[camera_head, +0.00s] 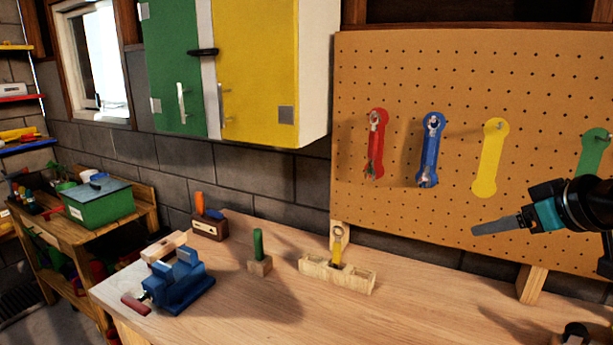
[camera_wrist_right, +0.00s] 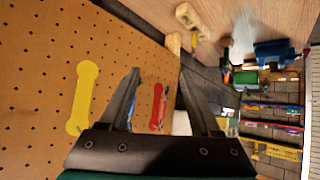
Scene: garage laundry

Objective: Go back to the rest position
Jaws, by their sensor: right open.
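My right gripper (camera_head: 497,226) comes in from the right edge in the head view, in front of the lower right of the pegboard (camera_head: 420,80). It is empty; in the right wrist view its two fingers (camera_wrist_right: 158,72) stand apart with nothing between them. My left gripper is not in view.
Red (camera_head: 376,142), blue (camera_head: 431,148), yellow (camera_head: 490,157) and green wrench shapes show on the pegboard; wrenches hang over the red and blue ones. The workbench (camera_head: 300,310) holds a wooden holder (camera_head: 353,281) with a yellow-handled tool, a blue vise (camera_head: 183,285) and a green-handled tool (camera_head: 258,245).

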